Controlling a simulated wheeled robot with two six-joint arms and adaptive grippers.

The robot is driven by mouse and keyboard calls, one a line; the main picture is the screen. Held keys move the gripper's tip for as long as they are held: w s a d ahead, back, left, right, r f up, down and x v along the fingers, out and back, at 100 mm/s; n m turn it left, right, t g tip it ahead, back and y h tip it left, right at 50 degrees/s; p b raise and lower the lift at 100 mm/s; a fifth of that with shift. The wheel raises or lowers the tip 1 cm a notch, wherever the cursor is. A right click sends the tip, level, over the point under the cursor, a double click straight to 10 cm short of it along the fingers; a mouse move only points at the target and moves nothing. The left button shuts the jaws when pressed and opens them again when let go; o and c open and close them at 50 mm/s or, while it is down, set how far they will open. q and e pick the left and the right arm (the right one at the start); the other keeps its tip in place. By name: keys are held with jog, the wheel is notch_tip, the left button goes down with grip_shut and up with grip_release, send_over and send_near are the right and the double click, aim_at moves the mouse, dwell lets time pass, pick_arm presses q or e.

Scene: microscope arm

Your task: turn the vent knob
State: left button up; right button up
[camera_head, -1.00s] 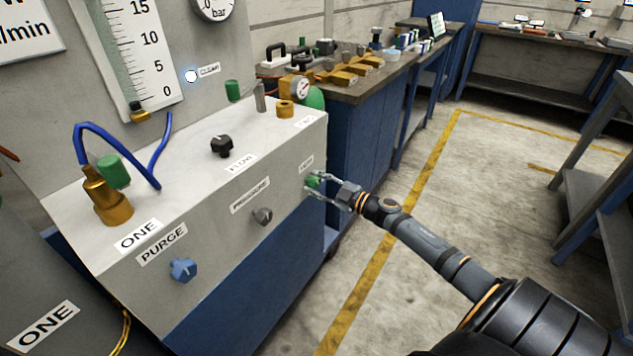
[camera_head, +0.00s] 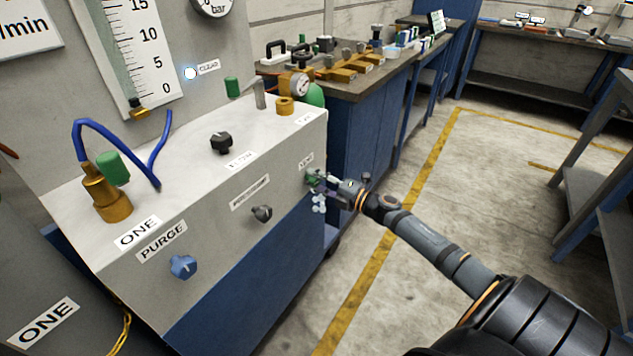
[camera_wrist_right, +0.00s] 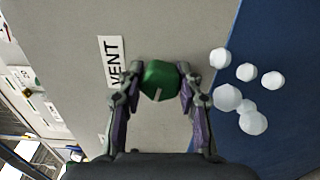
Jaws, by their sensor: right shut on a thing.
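The vent knob (camera_head: 311,177) is small and green, on the right end of the grey panel's front face, under its label. In the right wrist view the green knob (camera_wrist_right: 160,81) sits between the two fingertips, beside the VENT label (camera_wrist_right: 111,61), with a short pale mark on its face. My right gripper (camera_head: 318,182) is shut on the knob, its fingers on either side; it also shows in the right wrist view (camera_wrist_right: 157,88). White round puffs (camera_wrist_right: 228,97) hang beside the knob, and below it in the head view (camera_head: 319,203). My left gripper is out of view.
The same front carries a blue purge knob (camera_head: 183,266) and a dark pressure knob (camera_head: 262,213). A black flow knob (camera_head: 221,142) is on the sloping top. A workbench (camera_head: 350,90) with brass parts stands behind.

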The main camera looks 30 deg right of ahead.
aim_at(318, 182)
jog(key=shift+f+n, duration=0.1)
jog(key=shift+n, duration=0.7)
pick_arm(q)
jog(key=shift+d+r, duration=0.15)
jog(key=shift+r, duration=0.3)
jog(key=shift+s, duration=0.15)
pick_arm(e)
jog(key=o, duration=1)
jog(key=shift+o, duration=0.9)
jog(key=shift+v, duration=2.8)
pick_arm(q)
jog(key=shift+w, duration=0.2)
pick_arm(e)
jog(key=shift+v, duration=0.95)
